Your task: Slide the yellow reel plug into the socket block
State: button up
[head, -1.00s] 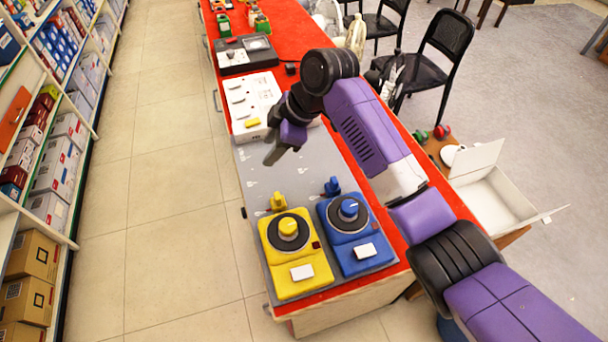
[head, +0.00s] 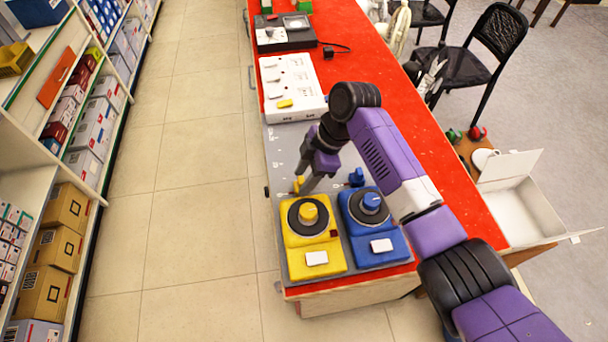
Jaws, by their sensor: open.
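The yellow reel (head: 312,248) with a black disc and yellow knob sits on the grey board at the table's near end. Its small yellow plug (head: 298,184) stands just behind it, partly hidden by my gripper. My gripper (head: 306,186) is open and points down right at the yellow plug. I cannot tell whether the plug is between the fingers. The white block with several sockets (head: 290,78), which looks like the socket block, lies farther back on the table. A small yellow piece (head: 285,103) is on its near edge.
A blue reel (head: 376,240) stands right of the yellow one, with its blue plug (head: 356,176) behind it. The red table top (head: 385,100) is clear to the right.

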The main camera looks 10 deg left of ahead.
jog(key=shift+f, duration=0.1)
grip_shut()
dwell(1.4)
